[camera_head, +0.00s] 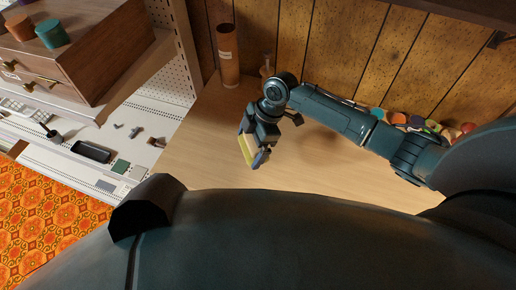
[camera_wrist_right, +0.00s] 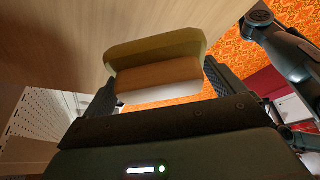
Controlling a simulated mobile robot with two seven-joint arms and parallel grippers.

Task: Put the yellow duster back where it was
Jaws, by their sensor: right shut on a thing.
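The yellow duster (camera_head: 246,150) is held in my right gripper (camera_head: 253,147), over the light wooden top. In the right wrist view the duster (camera_wrist_right: 155,50) shows as a yellow block with a brown-orange part and a pale lower edge. It sits between the two dark fingers of my right gripper (camera_wrist_right: 163,88). In that view the wooden surface lies beyond it; I cannot tell whether the duster touches it. My left gripper is not in view.
A brown cylinder (camera_head: 229,58) and a small wooden item (camera_head: 266,70) stand by the panelled wall. Colourful round items (camera_head: 398,118) lie behind my right arm. A drawer cabinet (camera_head: 125,45) stands left. The wooden top (camera_head: 205,150) is clear around the gripper.

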